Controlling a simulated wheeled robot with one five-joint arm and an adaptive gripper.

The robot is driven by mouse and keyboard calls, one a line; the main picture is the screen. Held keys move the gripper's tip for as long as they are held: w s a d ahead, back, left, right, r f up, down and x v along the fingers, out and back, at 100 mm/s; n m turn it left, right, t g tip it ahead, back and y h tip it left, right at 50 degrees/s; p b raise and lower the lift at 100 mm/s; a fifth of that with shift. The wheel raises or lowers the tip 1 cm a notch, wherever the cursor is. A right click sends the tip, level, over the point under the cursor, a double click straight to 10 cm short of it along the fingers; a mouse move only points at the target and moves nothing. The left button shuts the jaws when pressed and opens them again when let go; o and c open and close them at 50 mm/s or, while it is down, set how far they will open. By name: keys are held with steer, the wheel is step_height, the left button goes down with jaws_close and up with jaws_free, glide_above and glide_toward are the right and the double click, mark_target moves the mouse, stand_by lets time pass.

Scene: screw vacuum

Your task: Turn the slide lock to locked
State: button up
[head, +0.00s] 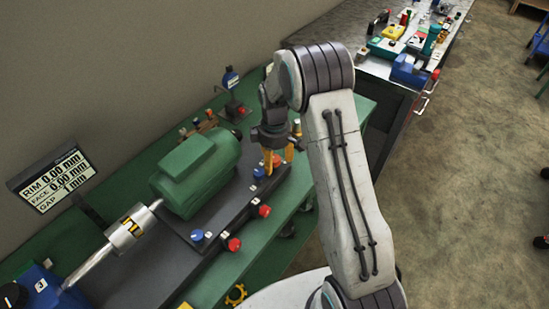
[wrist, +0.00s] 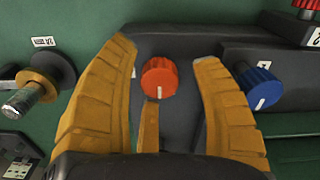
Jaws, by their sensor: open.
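An orange knob (wrist: 160,77) with a white mark on its lower face sits on a dark block, between my gripper's fingers in the wrist view. No readable label names it as the slide lock. My gripper (wrist: 166,82) is open, with its orange fingers left and right of the knob and a gap on each side. In the head view my gripper (head: 279,158) points down at the far end of the dark bed. A blue knob (wrist: 259,88) with a white mark stands just right of the right finger; it also shows in the head view (head: 259,172).
A green motor (head: 195,172) stands left of my gripper. Red knobs (head: 265,211) (head: 233,244) line the bed's near edge. A bolt with a brass-coloured collar (wrist: 38,88) lies left of the fingers.

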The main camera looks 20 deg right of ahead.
jaws_close()
stand_by(0.4)
steer(key=m+b, duration=0.2)
steer(key=m, duration=0.1)
steer(key=shift+f+m, duration=0.1)
steer(key=shift+m, duration=0.2)
steer(key=m+b, duration=0.2)
steer(key=m, duration=0.3)
steer(key=shift+m, duration=0.3)
steer(key=m+b, duration=0.1)
steer(key=m, duration=0.3)
steer(key=shift+m, duration=2.3)
